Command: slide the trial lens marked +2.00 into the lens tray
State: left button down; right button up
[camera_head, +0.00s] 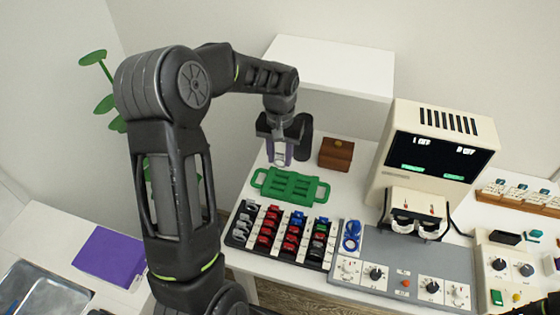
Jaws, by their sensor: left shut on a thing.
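My left gripper (281,158) reaches down from the back left and is shut on a small pale piece, probably the trial lens (279,154). It is mostly hidden by the fingers and no +2.00 marking is readable. The gripper is above the white table, just behind a green tray (257,178) with slots and handles. In front of that is a black rack (233,241) holding rows of grey, red, blue and green lens pieces. I cannot tell for certain which of these two is the lens tray. My right gripper is not in view.
A brown wooden box (336,154) stands right of the gripper. A beige machine (440,150) with a dark screen stands further right, behind a grey control panel (385,250).

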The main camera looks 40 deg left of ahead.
pick_arm(q)
jog(key=shift+s, duration=0.15)
jog(key=shift+f, duration=0.2)
jog(key=shift+f+b, duration=1.65)
jog(key=shift+f, duration=0.7)
jog(key=shift+f, duration=0.1)
jog(key=shift+f+b, duration=1.1)
jog(key=shift+f, duration=0.15)
jog(key=shift+f, duration=0.15)
jog(key=c, duration=0.9)
grip_release()
